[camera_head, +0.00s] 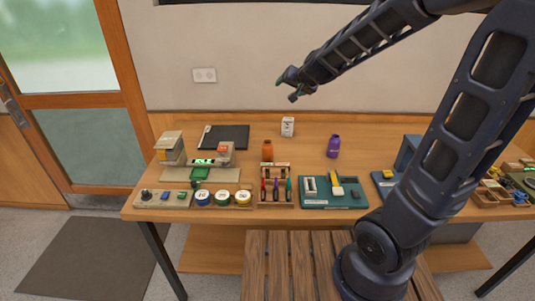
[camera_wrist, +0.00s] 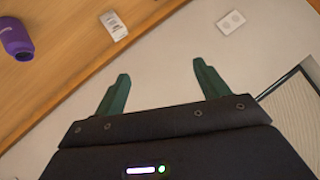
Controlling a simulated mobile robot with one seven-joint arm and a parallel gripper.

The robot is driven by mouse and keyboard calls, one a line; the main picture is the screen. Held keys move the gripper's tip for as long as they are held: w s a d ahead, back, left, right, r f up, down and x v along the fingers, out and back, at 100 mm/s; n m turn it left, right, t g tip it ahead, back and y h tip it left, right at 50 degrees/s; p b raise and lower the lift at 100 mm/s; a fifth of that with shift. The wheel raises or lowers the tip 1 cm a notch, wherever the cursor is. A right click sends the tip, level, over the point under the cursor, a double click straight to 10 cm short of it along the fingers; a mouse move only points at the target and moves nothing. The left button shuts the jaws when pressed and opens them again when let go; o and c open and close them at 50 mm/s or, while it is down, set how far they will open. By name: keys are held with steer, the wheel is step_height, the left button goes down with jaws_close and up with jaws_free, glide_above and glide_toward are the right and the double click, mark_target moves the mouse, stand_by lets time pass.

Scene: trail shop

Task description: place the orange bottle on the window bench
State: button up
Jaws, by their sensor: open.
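The orange bottle (camera_head: 267,150) stands upright on the wooden table, behind a small rack of tools. It does not show in the wrist view. A slatted wooden bench (camera_head: 283,265) stands in front of the table at the bottom of the head view; whether it is the window bench I cannot tell. My gripper (camera_head: 286,88) is raised above the back of the table, up and to the right of the bottle, well apart from it. In the wrist view its two green fingers (camera_wrist: 160,92) are spread with nothing between them.
A purple bottle (camera_head: 333,146) and a white box (camera_head: 287,127) stand nearby on the table (camera_head: 385,143). A black clipboard (camera_head: 224,137), several tape rolls (camera_head: 222,198) and a teal tray (camera_head: 312,203) surround the orange bottle. A glazed door (camera_head: 80,80) is at left.

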steer(key=m+t+h, duration=0.1)
steer(key=m+h, duration=0.1)
glide_above(270, 146)
steer(key=w+d, duration=0.2)
step_height(270, 146, down, 5)
step_height(270, 146, down, 5)
steer(key=w+a+m+h, duration=0.1)
steer(key=a+h, duration=0.2)
steer(key=s+a+f+h, duration=0.1)
steer(key=s+f+h, duration=0.1)
steer(key=f, duration=0.3)
steer(key=s+a+f+m+h, duration=0.1)
steer(key=s+f+h, duration=0.1)
steer(key=f, duration=0.4)
steer(key=s+a+f+t+h, duration=0.1)
steer(key=s+f+h, duration=0.1)
steer(key=f, duration=0.3)
steer(key=shift+f+m+h, duration=0.25)
steer(key=shift+m+h, duration=0.15)
steer(key=shift+h, duration=0.4)
steer(key=shift+x, duration=3.75)
steer(key=c, duration=1.3)
steer(key=shift+o, duration=0.2)
steer(key=shift+a, duration=0.1)
